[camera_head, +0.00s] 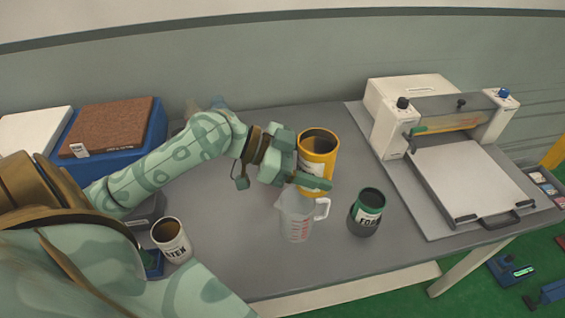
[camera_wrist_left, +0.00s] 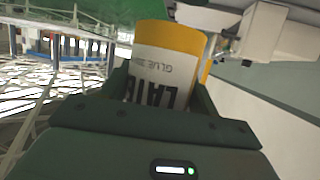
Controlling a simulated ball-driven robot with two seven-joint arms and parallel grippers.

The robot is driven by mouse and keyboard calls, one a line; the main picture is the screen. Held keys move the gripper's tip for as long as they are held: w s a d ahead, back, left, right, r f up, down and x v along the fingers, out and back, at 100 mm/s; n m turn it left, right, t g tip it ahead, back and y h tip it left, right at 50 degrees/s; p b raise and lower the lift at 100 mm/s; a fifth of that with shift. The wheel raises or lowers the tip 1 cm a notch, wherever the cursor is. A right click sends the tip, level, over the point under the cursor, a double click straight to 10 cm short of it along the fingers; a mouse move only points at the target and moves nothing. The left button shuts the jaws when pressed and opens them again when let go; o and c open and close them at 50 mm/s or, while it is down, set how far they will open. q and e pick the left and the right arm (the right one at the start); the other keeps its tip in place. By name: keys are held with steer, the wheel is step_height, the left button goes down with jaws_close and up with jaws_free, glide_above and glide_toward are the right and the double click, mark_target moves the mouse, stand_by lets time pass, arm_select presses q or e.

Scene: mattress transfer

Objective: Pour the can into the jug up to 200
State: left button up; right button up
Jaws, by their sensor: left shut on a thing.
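My left gripper (camera_head: 308,178) is shut on a yellow can (camera_head: 318,156) with a white label, just behind the clear jug. In the left wrist view the can (camera_wrist_left: 168,70) sits between the fingers, and its label reads in part "GLUE" and "LATE". The can's open top faces up and looks close to upright; I cannot tell whether its base touches the table. The jug (camera_head: 295,222) stands on the table with its handle to the right and red markings on its side. I cannot read a level in it. My right gripper is not in view.
A white can (camera_head: 171,241) stands at the left front. A white press-like machine (camera_head: 455,165) fills the table's right. A blue box with a brown top (camera_head: 112,126) is back left. Bare grey table (camera_head: 240,265) lies in front.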

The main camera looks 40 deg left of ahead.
arm_select(q)
steer(key=w+a+f+m+g+h+b, duration=0.1)
steer(key=w+a+f+g+b, duration=0.1)
steer(key=a, duration=0.5)
steer(key=w+a+f+m+g+b, duration=0.1)
steer(key=w+a+f+m+b, duration=0.1)
steer(key=w+a+f+b, duration=0.3)
step_height(320, 180, down, 2)
steer(key=shift+w+a+f+m+g+h, duration=0.1)
steer(key=shift+w+a+m+g+h, duration=0.25)
steer(key=shift+w+a, duration=0.65)
steer(key=shift+d, duration=0.2)
steer(key=shift+s+d+f+m+t+y+p, duration=0.25)
steer(key=shift+f+m+y+p, duration=0.15)
steer(key=shift+y, duration=0.2)
steer(key=shift+s+d+f+m+t+y+p, duration=0.2)
steer(key=shift+m+y+p, duration=0.05)
steer(key=shift+m+y, duration=0.25)
steer(key=shift+s+d+f+m+t+y, duration=0.3)
steer(key=shift+d+f+m+t+y, duration=0.15)
steer(key=shift+y, duration=0.2)
steer(key=shift+s+d+r+m+t+y+p, duration=0.35)
steer(key=shift+r+y+p, duration=0.25)
steer(key=shift+p, duration=0.45)
